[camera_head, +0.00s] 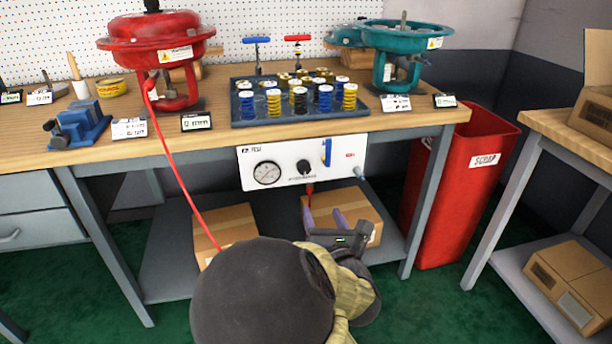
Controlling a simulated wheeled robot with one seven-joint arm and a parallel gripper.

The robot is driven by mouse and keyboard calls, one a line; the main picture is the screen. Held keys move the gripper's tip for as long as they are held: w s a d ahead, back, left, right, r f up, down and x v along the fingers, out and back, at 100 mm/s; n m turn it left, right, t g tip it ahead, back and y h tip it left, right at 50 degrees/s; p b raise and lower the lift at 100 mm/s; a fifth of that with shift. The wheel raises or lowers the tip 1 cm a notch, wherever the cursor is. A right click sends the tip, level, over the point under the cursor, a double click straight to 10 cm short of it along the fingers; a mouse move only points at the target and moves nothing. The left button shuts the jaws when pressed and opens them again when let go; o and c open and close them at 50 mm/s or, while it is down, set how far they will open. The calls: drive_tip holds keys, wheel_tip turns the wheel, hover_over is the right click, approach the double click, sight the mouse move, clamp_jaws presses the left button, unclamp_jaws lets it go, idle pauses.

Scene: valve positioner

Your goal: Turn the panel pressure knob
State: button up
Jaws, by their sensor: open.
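The white test panel (280,172) hangs under the front edge of the workbench. Its small black pressure knob (303,167) sits near the panel's middle, between a round gauge (266,173) on the left and a blue lever (327,152) on the right. My gripper (322,215) is in front of and below the panel, apart from the knob. Its two purple-grey fingers are spread and appear empty. My arm hides part of the lower shelf and a cardboard box. The knob's marking is too small to read.
A red hose (170,150) hangs from the red actuator (165,45) past the panel's left side. A tray of springs (245,119) and a teal actuator (405,45) stand on the workbench (215,135). A red scrap bin (465,190) stands at the right.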

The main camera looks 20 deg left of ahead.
sight(305, 171)
drive_tip(key=b+x, duration=0.5)
drive_tip(key=x, duration=1.1)
drive_tip(key=shift+w+a, duration=0.25)
drive_tip(key=shift+w, duration=0.1)
drive_tip(key=c, duration=1)
